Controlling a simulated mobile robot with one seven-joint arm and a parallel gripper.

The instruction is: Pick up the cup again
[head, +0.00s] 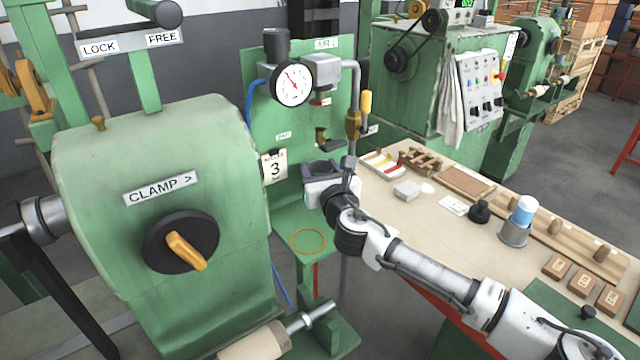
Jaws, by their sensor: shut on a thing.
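My gripper (322,172) is at the green air station, above its small shelf and below the brass nozzle. It is shut on a dark, round-rimmed thing (321,167) that looks like the cup. My white hand hides its lower part, so I cannot see its full shape. An orange ring (308,241) is marked on the green shelf (290,222), below and to the left of my gripper. The ring is empty. A grey metal cup-like holder (513,233) with a blue and white piece in it stands on the bench to the right.
A pressure gauge (292,84), pipe and yellow-handled valve (366,104) stand close around my gripper. The green clamp housing (160,245) is at the left. The bench (425,225) holds a parts tray (383,164), a black knob-like piece (480,210) and several wooden blocks.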

